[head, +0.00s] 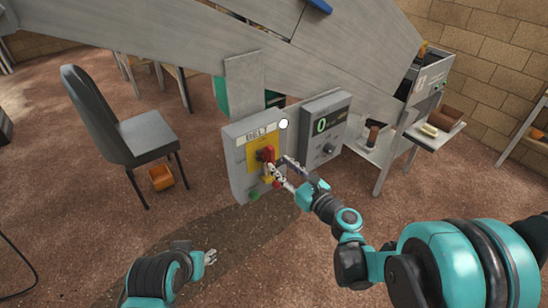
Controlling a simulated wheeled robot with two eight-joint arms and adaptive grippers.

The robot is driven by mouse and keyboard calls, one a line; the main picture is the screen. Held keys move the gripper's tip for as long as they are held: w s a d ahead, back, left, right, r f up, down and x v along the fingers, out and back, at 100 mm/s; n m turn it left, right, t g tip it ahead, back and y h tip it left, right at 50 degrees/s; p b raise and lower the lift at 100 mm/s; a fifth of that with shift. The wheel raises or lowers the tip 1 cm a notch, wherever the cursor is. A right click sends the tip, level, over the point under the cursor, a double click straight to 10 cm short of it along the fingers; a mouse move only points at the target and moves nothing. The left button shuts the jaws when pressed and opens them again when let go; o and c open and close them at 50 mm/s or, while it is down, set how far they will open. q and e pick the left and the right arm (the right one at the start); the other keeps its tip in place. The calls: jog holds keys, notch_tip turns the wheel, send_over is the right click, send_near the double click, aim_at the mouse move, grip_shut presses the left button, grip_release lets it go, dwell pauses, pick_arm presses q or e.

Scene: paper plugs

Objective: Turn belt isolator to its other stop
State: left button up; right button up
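The belt isolator (264,153) is a red rotary knob on a yellow plate, on the front of a grey box (238,178) labelled "BELT". My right gripper (276,170) is at the knob, its fingers just below and right of it. The fingers are small here and overlap the knob's lower edge, so I cannot tell whether they grip it. My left gripper (211,257) is low in the view, over the floor, away from the box. Its fingers are too small to judge.
A large grey sloping chute (300,75) passes above. A dark chair (140,135) stands at left. A white side table (437,136) is at right. The floor in front is clear.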

aim_at(273, 158)
jog(key=shift+b+x, duration=0.3)
jog(key=shift+x, duration=1.95)
grip_shut()
